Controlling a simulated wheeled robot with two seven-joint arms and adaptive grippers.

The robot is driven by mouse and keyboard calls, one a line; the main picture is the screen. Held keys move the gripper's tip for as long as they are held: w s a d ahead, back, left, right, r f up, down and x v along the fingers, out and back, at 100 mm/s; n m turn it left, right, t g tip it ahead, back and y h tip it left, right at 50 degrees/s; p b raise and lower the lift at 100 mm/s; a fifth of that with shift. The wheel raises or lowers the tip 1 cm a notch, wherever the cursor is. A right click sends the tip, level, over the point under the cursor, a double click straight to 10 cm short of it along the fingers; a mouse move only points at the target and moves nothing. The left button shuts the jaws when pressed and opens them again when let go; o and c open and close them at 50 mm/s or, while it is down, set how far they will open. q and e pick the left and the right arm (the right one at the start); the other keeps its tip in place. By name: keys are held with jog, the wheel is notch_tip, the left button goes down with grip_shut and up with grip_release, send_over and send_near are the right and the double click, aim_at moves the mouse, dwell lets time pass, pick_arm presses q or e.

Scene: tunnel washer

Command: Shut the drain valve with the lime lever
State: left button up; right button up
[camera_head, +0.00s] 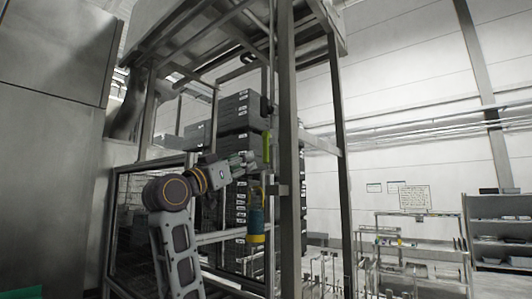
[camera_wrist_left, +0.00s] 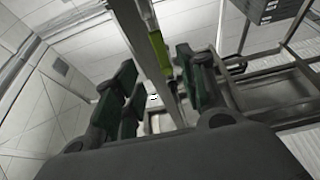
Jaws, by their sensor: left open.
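The lime lever (camera_head: 266,146) stands upright against a grey metal post in the middle of the head view. It also shows in the left wrist view (camera_wrist_left: 159,48), in line with the gap between my fingers. My left gripper (camera_head: 250,162) is open, just left of the lever's lower part. In the left wrist view the dark green fingers (camera_wrist_left: 155,72) are spread with nothing clearly between them. I cannot tell whether a finger touches the lever. The valve body behind the lever is not clearly visible. My right gripper is not in view.
A blue-green cylinder with a yellow end (camera_head: 256,218) hangs just below the gripper. Metal posts (camera_head: 288,120) rise close to its right. Stacked dark crates (camera_head: 240,112) stand behind. Shelving (camera_head: 495,225) and a rack (camera_head: 415,240) are farther right.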

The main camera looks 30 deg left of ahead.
aim_at(265, 152)
pick_arm(q)
jog(key=p+x, duration=0.4)
jog(key=x, duration=0.7)
jog(key=shift+r, duration=0.1)
jog(key=shift+p+x, duration=0.45)
jog(key=shift+x, duration=0.5)
jog(key=shift+d, duration=0.1)
jog(key=shift+c, duration=0.5)
grip_shut()
